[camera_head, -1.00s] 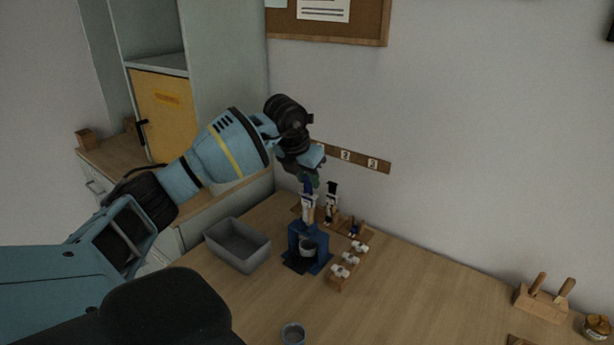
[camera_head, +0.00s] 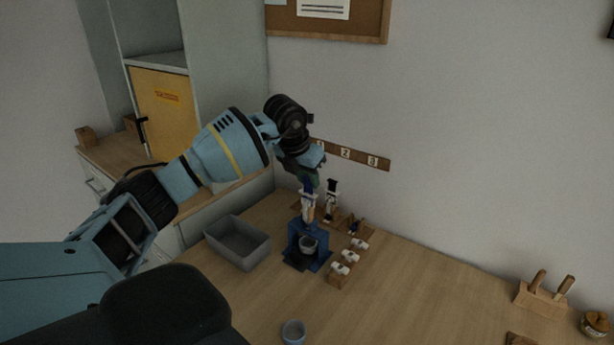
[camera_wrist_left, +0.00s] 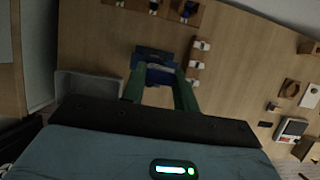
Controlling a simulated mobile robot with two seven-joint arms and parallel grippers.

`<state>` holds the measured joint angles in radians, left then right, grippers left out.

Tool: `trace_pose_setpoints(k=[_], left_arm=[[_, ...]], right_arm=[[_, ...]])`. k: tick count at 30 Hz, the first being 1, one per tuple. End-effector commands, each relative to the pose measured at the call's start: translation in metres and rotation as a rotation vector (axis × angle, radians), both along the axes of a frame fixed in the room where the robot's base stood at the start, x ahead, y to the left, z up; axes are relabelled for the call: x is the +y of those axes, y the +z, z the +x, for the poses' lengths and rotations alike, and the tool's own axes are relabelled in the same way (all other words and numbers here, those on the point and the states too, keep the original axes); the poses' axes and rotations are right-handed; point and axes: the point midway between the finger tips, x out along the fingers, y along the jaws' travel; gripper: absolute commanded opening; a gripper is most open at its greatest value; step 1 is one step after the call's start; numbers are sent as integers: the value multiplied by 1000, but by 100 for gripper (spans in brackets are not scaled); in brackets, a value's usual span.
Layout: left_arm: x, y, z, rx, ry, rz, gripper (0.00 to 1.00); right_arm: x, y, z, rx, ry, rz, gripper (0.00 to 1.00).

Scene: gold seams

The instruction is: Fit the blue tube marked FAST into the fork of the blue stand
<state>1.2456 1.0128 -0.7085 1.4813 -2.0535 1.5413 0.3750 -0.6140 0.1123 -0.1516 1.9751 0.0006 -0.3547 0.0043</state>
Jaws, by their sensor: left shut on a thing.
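My left gripper (camera_head: 310,180) is shut on the blue tube (camera_head: 308,206), which has a white label, and holds it upright. The marking on the label is too small to read. In the left wrist view the green fingers (camera_wrist_left: 160,88) point at the stand (camera_wrist_left: 152,53), and the tube is mostly hidden. My right gripper is not in view.
A grey bin (camera_head: 238,242) is left of the stand. A wooden rack with white pieces (camera_head: 344,264) is close on its right. Another dark-topped tube (camera_head: 331,198) stands behind. A loose cup (camera_head: 293,333) is in front. The table to the right is mostly clear.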

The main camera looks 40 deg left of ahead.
Motion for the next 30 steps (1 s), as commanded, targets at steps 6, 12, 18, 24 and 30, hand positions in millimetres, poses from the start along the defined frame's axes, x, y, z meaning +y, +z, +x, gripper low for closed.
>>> trace_pose_setpoints(k=[6, 12, 18, 24, 30], left_arm=[[0, -1, 0, 0, 0, 0, 7], [0, -4, 0, -1, 0, 0, 7], [0, -4, 0, 0, 0, 0, 7], [0, -4, 0, 0, 0, 0, 36], [0, -4, 0, 0, 0, 0, 55]], right_arm=[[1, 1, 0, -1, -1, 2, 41], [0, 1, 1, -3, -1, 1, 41], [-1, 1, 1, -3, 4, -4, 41], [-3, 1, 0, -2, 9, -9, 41], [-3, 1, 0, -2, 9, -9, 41]])
